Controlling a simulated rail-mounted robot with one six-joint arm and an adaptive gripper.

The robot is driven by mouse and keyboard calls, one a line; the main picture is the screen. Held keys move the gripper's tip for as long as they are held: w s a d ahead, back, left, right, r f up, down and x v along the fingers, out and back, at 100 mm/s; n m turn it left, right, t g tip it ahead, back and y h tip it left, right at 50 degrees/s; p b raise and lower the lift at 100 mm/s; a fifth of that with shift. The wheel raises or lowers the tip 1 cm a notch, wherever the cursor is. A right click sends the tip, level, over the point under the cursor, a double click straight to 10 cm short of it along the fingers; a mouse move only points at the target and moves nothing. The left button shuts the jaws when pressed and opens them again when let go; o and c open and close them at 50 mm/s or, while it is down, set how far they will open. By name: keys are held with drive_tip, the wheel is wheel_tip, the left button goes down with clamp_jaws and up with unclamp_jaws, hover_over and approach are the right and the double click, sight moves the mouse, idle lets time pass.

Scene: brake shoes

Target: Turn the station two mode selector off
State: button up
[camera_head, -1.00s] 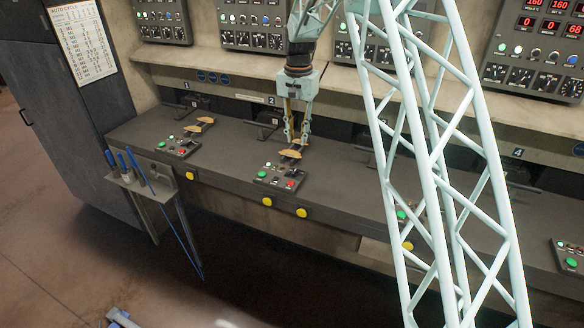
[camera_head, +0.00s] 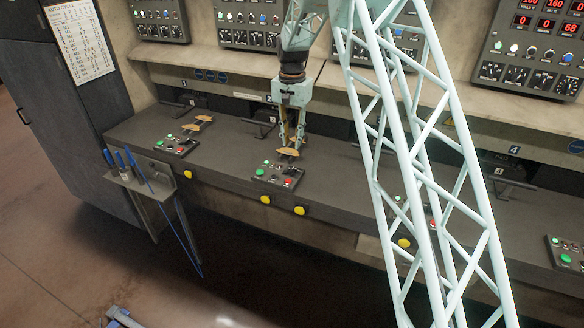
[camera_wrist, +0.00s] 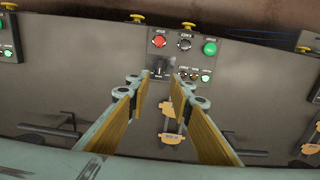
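The station two control box (camera_head: 277,175) sits on the bench front, with red, black and green buttons. In the wrist view, where the box (camera_wrist: 182,58) appears at the top, its mode selector (camera_wrist: 158,70) is a dark knob on a dark plate below the red button. Its exact pointing is too small to read surely. My gripper (camera_head: 291,146) is above the bench just behind the box. In the wrist view, my gripper (camera_wrist: 158,80) is open and empty, its yellow-padded fingers apart. The selector shows between and just beyond the fingertips; I see no contact.
Tan brake shoes (camera_wrist: 172,139) lie on the bench beneath my gripper. Yellow buttons (camera_head: 299,210) line the bench front. The station one box (camera_head: 176,145) stands to the left. A bracket (camera_head: 140,179) with blue-handled tools hangs at the bench's left end. Bare bench lies between stations.

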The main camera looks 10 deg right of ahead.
sight(292, 170)
wheel_tip(292, 170, down, 13)
drive_tip(key=shift+f, duration=0.1)
idle(0.7)
clamp_jaws()
